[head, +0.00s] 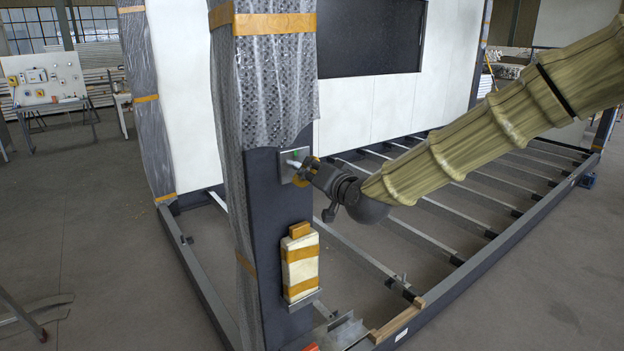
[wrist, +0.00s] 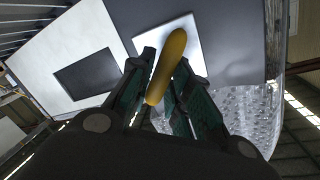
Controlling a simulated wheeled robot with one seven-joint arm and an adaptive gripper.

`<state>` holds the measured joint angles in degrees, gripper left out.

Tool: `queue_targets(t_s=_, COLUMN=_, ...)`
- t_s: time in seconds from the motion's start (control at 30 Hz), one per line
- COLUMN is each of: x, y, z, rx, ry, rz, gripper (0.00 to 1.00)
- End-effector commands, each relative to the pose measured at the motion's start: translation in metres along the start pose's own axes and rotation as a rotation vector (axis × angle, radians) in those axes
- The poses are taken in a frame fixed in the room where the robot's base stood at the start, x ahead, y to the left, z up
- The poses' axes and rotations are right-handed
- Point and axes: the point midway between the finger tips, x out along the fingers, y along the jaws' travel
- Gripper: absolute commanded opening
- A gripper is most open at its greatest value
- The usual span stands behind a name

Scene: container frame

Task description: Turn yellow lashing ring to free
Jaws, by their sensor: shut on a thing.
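The yellow lashing ring (wrist: 167,64) shows in the wrist view as a long rounded yellow shape between the jaws of my gripper (wrist: 166,82). It stands in front of a pale square plate (wrist: 204,47). In the head view the plate (head: 284,167) is on the dark corner post, and a small part of the ring (head: 299,181) shows at it. My gripper (head: 309,170) reaches it from the right and is shut on the ring. The wrist and fingers hide much of the ring in the head view.
The dark corner post (head: 264,195) carries grey bubble wrap (head: 277,85) above the plate. A cream block with orange straps (head: 300,268) is fixed lower on the post. The open floor frame with cross bars (head: 455,230) lies below my arm.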

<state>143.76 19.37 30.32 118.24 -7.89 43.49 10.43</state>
Motion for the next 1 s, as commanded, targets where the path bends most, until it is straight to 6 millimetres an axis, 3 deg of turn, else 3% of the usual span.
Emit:
queue_targets(t_s=0.6, x=0.0013, y=0.0087, z=0.0034, rx=0.571, ry=-0.111, rz=0.006, gripper=0.0)
queue_targets(t_s=1.0, x=0.0014, y=0.0088, z=0.0042, rx=0.823, ry=-0.163, rz=0.008, gripper=0.0)
